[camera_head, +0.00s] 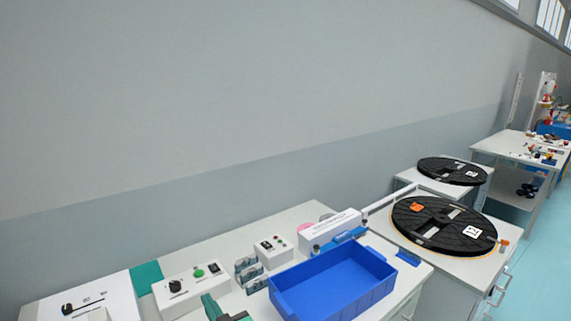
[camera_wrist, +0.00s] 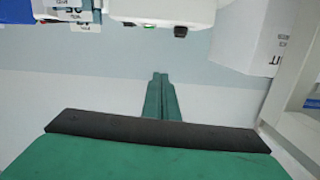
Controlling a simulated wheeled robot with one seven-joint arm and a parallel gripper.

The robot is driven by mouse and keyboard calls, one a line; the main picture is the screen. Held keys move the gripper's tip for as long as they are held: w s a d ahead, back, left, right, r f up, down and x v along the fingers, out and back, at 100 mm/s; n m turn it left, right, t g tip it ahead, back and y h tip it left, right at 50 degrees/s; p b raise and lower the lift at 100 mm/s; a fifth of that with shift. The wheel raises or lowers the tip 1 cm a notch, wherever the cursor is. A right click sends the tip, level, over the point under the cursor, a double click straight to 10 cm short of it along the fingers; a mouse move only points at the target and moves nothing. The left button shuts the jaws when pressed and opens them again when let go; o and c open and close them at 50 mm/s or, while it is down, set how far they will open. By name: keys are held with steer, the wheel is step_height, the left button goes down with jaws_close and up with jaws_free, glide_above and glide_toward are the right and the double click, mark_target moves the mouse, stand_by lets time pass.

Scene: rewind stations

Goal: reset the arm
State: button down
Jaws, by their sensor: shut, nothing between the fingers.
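My gripper (camera_wrist: 160,78) shows in the wrist view as a green body, a black bar and two narrow green fingers close together. It is shut and holds nothing. Above its fingertips in the wrist view is a white box with a dark knob (camera_wrist: 180,31). In the head view a green and black part of my gripper (camera_head: 212,305) shows at the bottom edge, in front of the white table. The rest of my arm is out of view there.
A blue bin (camera_head: 333,290) stands right of my gripper. A control box (camera_head: 190,288), small grey racks (camera_head: 248,270) and a white box (camera_head: 330,232) stand behind. Black reels (camera_head: 443,226) lie on cabinets at the right. A blank wall (camera_head: 200,120) rises behind.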

steer(key=s+d+f+m+t+h, duration=0.1)
steer(key=s+d+f+m+h, duration=0.3)
steer(key=s, duration=0.5)
steer(key=s+d+f+m+t+h, duration=0.1)
steer(key=s+d+f+m+h, duration=0.15)
steer(key=s+f, duration=0.45)
steer(key=s+d+f+m+t+h, duration=0.1)
steer(key=s+d+f+m+h, duration=0.2)
steer(key=s, duration=0.9)
steer(key=s+d+n, duration=0.1)
steer(key=s+d, duration=0.4)
steer(key=s, duration=0.4)
steer(key=s+d+r+n+g, duration=0.1)
steer(key=s+d+n, duration=0.1)
steer(key=s+d, duration=0.4)
steer(key=s, duration=0.3)
steer(key=shift+s+r, duration=0.15)
steer(key=shift+s, duration=0.15)
steer(key=shift+d, duration=0.25)
